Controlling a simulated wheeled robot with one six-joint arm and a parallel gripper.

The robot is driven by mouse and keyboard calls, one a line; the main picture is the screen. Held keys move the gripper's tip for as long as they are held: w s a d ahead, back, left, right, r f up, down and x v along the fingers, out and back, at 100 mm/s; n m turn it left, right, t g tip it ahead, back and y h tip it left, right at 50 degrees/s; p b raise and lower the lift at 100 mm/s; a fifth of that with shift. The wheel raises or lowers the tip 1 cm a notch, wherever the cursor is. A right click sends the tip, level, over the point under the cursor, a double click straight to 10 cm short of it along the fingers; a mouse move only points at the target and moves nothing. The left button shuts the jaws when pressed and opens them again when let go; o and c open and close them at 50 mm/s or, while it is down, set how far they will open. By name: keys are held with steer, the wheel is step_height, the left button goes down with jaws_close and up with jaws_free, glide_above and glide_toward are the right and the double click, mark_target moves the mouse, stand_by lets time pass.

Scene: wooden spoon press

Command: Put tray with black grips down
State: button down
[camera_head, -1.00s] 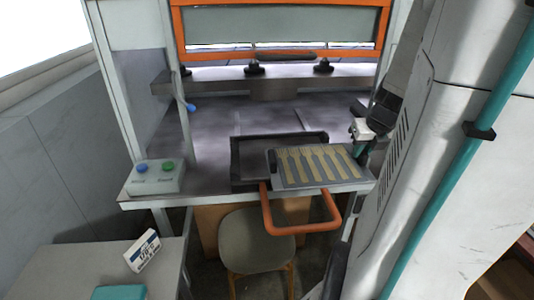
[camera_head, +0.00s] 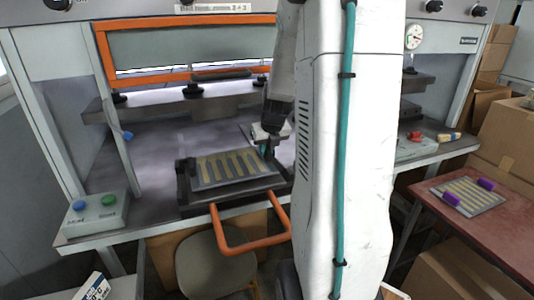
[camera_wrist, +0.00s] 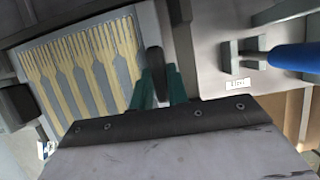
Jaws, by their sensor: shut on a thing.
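My gripper (camera_head: 268,148) is at the tray's right end, partly hidden by my arm. In the wrist view my gripper's teal fingers (camera_wrist: 160,88) are shut on one black grip (camera_wrist: 154,60). The tray (camera_wrist: 58,112) fills the left there, with its other black grip (camera_wrist: 17,105) at the edge.
A box with blue and green buttons (camera_head: 95,213) stands on the press table's left corner. The orange press guard (camera_head: 185,50) is behind the tray. A tray with purple grips (camera_head: 490,200) lies on a reddish table (camera_head: 440,222) at right. A stool (camera_head: 222,268) stands below the handle.

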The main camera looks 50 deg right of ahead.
steer(key=shift+f, duration=0.8)
steer(key=c, duration=1.4)
jaws_free()
steer(key=shift+f, duration=0.1)
steer(key=shift+o, duration=0.2)
